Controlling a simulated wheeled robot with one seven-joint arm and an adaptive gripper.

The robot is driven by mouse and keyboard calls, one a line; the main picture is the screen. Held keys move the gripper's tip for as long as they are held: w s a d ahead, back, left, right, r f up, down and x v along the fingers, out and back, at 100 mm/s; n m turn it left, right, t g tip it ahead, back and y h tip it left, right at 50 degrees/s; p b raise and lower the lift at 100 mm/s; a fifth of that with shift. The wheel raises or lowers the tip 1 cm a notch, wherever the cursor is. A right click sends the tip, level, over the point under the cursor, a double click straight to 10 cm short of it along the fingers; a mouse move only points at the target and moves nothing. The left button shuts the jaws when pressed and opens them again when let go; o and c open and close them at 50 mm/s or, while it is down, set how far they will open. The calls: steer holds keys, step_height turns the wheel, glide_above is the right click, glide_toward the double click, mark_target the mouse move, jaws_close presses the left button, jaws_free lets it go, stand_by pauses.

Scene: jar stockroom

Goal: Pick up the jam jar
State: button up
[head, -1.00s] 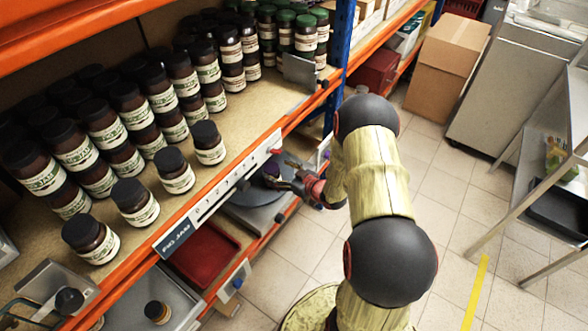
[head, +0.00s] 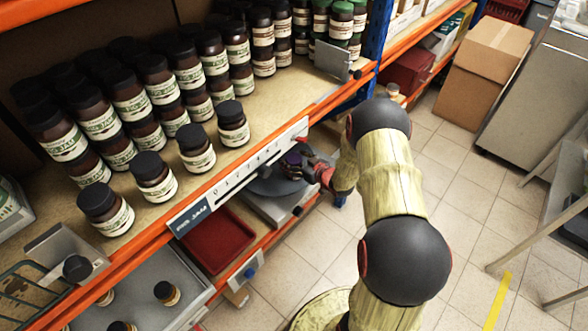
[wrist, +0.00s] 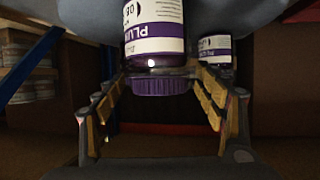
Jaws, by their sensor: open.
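A plum jar with a purple lid (wrist: 160,86) and a white label reading "PLU…" shows upside down in the wrist view. Its lid lies between the two fingers of my gripper (wrist: 160,100), which stand apart on either side. I cannot tell whether either finger touches it. In the head view the purple lid (head: 292,157) shows small below the shelf edge, and my gripper (head: 302,170) is beside it, partly hidden. A second purple-banded jar (wrist: 215,50) stands behind, to the right in the wrist view.
A grey round plate (head: 268,185) lies under the jar area on the lower level, below an orange shelf edge (head: 268,141). Dark-lidded fig jars (head: 154,177) crowd the shelf above. A red tray (head: 217,241) sits left of the plate.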

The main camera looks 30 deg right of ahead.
steer(key=shift+c, duration=0.6)
jaws_close()
steer(key=shift+r, duration=0.15)
